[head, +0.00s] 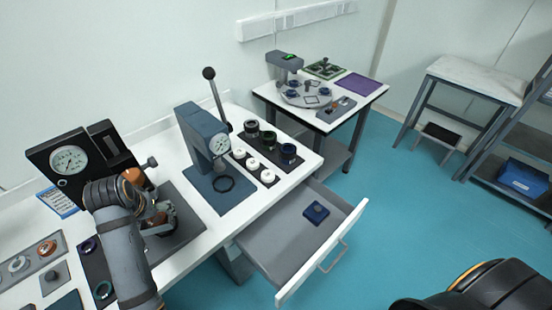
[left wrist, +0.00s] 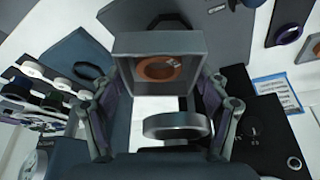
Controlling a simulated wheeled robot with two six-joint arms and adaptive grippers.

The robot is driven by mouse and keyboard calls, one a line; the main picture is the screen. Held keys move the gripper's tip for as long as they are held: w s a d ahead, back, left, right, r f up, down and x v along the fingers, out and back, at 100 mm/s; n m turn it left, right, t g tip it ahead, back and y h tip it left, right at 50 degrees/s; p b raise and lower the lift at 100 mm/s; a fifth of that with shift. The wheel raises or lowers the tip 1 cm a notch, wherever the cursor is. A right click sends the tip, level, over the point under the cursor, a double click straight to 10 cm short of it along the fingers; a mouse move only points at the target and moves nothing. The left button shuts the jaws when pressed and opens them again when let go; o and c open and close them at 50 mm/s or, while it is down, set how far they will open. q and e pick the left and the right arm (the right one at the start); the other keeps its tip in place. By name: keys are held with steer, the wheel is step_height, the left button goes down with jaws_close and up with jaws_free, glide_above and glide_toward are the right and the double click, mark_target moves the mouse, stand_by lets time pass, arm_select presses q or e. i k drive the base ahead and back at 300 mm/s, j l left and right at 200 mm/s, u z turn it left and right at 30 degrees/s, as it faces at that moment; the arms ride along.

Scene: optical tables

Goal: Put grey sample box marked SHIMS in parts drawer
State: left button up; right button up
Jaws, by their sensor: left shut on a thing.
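My left gripper (head: 153,218) is over the dark mat on the left worktable. In the left wrist view its fingers (left wrist: 165,108) are shut on a grey square box (left wrist: 127,47) with an orange round inset. Small lettering on the inset is too small to read. In the head view the box is mostly hidden by the arm and gripper. The parts drawer (head: 262,245) is pulled open below the table's right end. A dark blue box (head: 316,212) lies inside it, with bare floor around. My right gripper is not in view.
A dial gauge block (head: 75,160) stands at left. A second table (head: 352,98) is behind.

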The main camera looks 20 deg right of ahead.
mark_target(294, 229)
steer(key=l+z, duration=0.15)
steer(key=l, duration=0.5)
steer(key=i+l+z, duration=0.15)
steer(key=l, duration=0.5)
steer(key=k, duration=0.05)
